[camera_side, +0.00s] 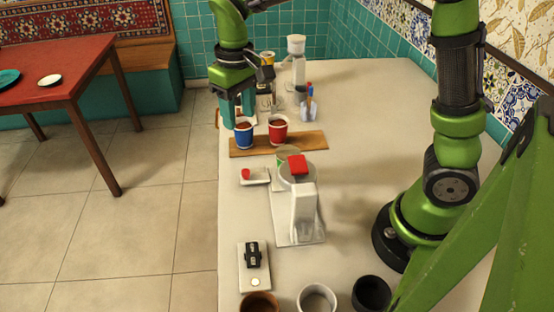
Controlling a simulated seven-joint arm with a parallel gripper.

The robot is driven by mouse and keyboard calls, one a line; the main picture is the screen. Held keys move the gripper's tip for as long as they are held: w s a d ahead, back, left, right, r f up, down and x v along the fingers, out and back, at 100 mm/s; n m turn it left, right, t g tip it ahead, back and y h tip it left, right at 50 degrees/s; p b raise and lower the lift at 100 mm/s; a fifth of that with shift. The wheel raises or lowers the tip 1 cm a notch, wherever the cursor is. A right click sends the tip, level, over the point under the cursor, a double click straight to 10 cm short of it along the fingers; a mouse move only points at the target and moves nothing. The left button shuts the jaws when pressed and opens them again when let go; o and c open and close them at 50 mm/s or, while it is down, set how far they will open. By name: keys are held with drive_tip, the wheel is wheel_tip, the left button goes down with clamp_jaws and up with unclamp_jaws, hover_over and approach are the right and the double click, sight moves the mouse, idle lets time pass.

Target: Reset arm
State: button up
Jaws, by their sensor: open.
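My gripper (239,108) points down at the far left part of the counter, with its teal fingers apart. Its fingertips are just above or beside a blue cup (243,135); I cannot tell whether they touch it. The blue cup and a red cup (278,132) stand upright on a wooden board (305,142), each with dark brown contents. My arm reaches over from the top of the view; part of its linkage is cut off by the frame.
A white appliance with a red top (297,165) stands mid-counter. A small white block with a red knob (252,176) and a switch plate (254,268) lie along the left edge. Jars and bottles stand behind the gripper. Several cups (317,298) line the front. The counter's right middle is clear.

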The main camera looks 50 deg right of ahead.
drive_tip(key=s+d+r+m+t+y, duration=0.1)
drive_tip(key=s+d+r+m+t, duration=0.1)
drive_tip(key=s, duration=0.6)
drive_tip(key=s+d+r+m+t+y, duration=0.1)
drive_tip(key=s+d+r+t, duration=0.2)
drive_tip(key=s+t, duration=0.2)
drive_tip(key=shift+s+d+r+m, duration=0.2)
drive_tip(key=shift+s+m, duration=0.2)
drive_tip(key=shift+s, duration=1)
